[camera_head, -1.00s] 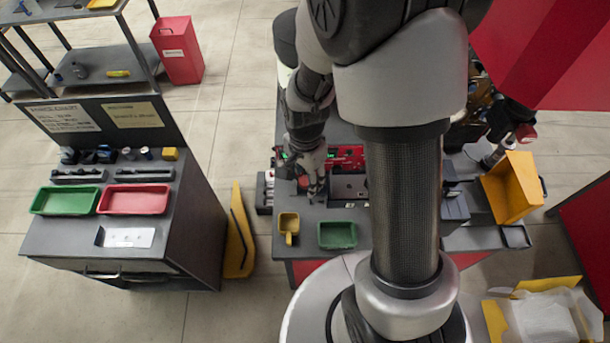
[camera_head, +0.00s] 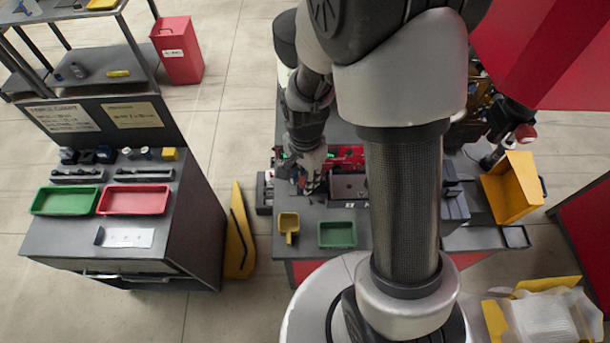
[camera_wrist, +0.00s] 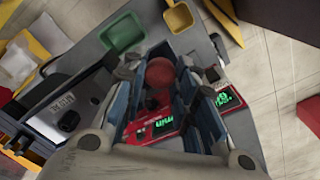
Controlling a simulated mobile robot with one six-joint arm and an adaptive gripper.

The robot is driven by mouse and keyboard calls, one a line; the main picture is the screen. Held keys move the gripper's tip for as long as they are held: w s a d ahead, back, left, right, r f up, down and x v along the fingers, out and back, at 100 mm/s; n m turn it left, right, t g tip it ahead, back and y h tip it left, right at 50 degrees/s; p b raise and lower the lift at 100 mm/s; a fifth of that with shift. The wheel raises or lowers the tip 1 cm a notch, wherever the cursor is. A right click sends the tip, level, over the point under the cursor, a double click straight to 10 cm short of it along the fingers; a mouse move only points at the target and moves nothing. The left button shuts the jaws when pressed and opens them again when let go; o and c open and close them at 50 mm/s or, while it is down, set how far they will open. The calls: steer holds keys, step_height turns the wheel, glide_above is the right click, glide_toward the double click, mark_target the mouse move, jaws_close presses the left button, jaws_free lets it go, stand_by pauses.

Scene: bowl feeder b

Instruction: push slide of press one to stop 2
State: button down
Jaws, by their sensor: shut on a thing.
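My gripper (camera_head: 308,186) is low over the dark bench, at the left end of a dark block (camera_head: 348,187). In the wrist view, my gripper (camera_wrist: 160,68) has its two fingers either side of a round red knob (camera_wrist: 160,72) and is shut on it. The knob appears to be the slide's handle. The slide's body and the stop marks are hidden behind the fingers or too small to read. A red panel with lit green digits (camera_wrist: 163,127) shows between the fingers. A second red display (camera_wrist: 230,98) is to their right.
A yellow scoop tray (camera_head: 288,224) and a green tray (camera_head: 337,235) stand on the bench's near edge. A yellow bin (camera_head: 512,188) is at the right.

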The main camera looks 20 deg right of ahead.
steer(key=s+d, duration=0.2)
steer(key=d, duration=0.4)
steer(key=s+d+b, duration=0.1)
steer(key=s+d, duration=0.1)
steer(key=d, duration=0.4)
steer(key=s+d, duration=0.2)
steer(key=d, duration=0.4)
steer(key=shift+d, duration=0.15)
steer(key=shift+w, duration=0.1)
steer(key=c, duration=1.2)
jaws_free()
steer(key=shift+c, duration=0.2)
step_height(320, 180, up, 12)
